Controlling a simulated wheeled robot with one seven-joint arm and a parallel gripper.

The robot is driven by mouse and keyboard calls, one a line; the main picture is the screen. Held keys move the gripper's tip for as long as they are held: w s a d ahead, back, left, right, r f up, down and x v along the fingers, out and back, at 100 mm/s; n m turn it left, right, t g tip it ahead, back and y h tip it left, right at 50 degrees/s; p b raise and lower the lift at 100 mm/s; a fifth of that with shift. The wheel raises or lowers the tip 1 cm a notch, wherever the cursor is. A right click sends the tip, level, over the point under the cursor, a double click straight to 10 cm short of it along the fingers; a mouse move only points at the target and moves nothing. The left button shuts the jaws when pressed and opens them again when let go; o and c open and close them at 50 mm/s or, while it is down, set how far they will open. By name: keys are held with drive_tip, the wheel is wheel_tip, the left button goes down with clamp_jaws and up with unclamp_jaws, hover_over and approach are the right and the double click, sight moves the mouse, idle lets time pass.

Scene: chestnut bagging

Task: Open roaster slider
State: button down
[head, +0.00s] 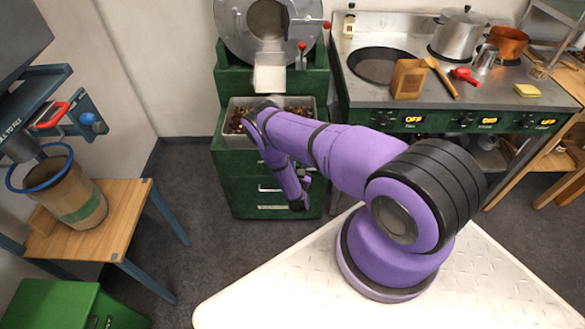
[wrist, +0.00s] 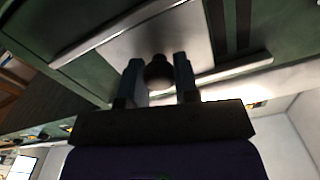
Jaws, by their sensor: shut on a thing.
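The green roaster (head: 228,80) stands at the back, with a round metal drum front (head: 230,25) and a pale chute (head: 270,78). In the wrist view, my gripper (wrist: 158,64) has a finger on each side of a dark round knob (wrist: 159,74) and is shut on it. A pale metal plate (wrist: 150,42) lies behind the knob, against green panels. In the head view, my purple arm bends down in front of the roaster's lower front, with my gripper (head: 300,202) low there. That view hides the knob, and I cannot tell how far the slider is out.
A metal tray of chestnuts (head: 232,142) sits below the chute. A stove (head: 425,110) with pots and utensils stands to the right. On the left, a wooden table (head: 125,225) holds a blue-rimmed sack (head: 85,215). Grey floor is free between table and roaster.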

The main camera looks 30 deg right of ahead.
drive_tip(key=shift+s+d, duration=0.55)
drive_tip(key=shift+d, duration=0.25)
drive_tip(key=shift+s+d, duration=0.55)
drive_tip(key=shift+d, duration=0.25)
drive_tip(key=c, duration=0.9)
unclamp_jaws()
drive_tip(key=shift+o, duration=0.2)
drive_tip(key=shift+s, duration=0.1)
drive_tip(key=v, duration=1)
drive_tip(key=shift+s+a, duration=0.25)
